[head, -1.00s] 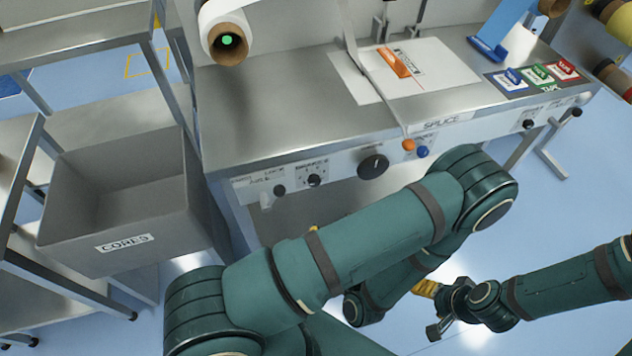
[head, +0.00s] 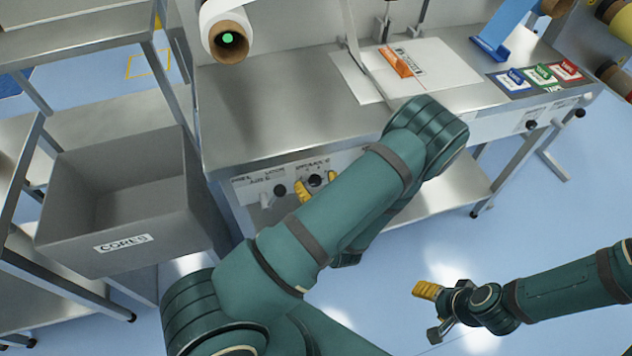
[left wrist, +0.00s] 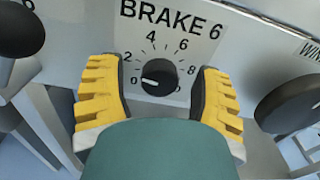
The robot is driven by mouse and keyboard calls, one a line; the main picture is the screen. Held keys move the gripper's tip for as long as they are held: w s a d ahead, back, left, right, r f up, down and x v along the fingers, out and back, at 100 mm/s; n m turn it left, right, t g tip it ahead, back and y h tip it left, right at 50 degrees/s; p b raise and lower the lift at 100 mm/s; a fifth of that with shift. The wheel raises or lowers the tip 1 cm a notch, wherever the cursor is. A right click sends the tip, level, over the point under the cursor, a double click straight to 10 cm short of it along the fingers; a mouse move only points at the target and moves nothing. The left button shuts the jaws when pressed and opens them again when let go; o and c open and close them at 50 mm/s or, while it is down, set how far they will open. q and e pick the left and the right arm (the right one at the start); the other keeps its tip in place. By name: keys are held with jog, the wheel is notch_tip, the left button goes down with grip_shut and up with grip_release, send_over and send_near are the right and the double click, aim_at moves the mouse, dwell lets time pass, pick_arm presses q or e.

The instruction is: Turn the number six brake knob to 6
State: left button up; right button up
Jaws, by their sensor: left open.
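The black brake knob (left wrist: 158,77) sits under the label "BRAKE 6" in the left wrist view, on a white dial marked from 0 upward. Its white mark points to the lower left, near 0. My left gripper (left wrist: 159,95) is open, with one yellow finger on each side of the knob. The fingers look apart from it; I cannot tell the depth gap. In the head view the left gripper (head: 316,187) is partly hidden by my arm. My right gripper (head: 431,310) hangs over the floor, away from the bench.
A ball-ended black control (left wrist: 20,32) is left of the dial and a larger black knob (left wrist: 292,103) right of it. The steel bench (head: 270,112) overhangs the panel. A grey CORES bin (head: 125,205) stands at left. The floor at right is open.

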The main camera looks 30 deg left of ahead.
pick_arm(q)
jog(key=shift+c, duration=0.2)
grip_shut()
